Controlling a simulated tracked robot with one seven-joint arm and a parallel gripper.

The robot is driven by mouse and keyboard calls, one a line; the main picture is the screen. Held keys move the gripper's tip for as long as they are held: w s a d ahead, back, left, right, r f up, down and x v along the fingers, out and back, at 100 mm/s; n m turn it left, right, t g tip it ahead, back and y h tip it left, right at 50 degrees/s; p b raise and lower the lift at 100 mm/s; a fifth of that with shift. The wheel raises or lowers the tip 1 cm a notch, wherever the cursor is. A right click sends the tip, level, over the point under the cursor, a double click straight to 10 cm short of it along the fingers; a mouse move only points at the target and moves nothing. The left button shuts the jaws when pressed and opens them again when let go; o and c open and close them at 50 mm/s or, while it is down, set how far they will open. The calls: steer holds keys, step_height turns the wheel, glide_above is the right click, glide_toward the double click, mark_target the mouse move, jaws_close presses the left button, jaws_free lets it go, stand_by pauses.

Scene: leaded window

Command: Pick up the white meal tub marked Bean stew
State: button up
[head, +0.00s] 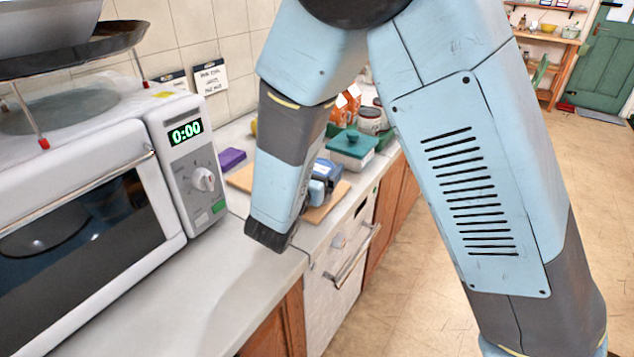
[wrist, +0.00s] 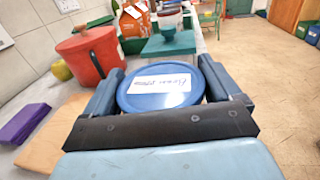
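A tub with a round blue lid (wrist: 160,101) is between the two fingers of my gripper (wrist: 162,68) in the wrist view. A white label with handwriting lies on the lid; I cannot read it surely as Bean stew. The lid hides the tub's body. The fingers stand on either side, close against the lid's edge; I cannot tell whether they press on the tub. In the head view, my gripper (head: 322,186) is low over the wooden board (head: 318,212) on the counter, partly hidden by my arm.
A red pot (wrist: 90,58) stands left of my gripper, with a purple block (wrist: 24,122) nearer. A teal-lidded container (head: 352,145), jars and orange packets (wrist: 134,20) stand behind. A microwave (head: 110,180) is at left in the head view. The counter's front (head: 255,275) is clear.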

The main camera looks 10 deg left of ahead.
steer(key=c, duration=0.8)
steer(key=shift+r, duration=0.15)
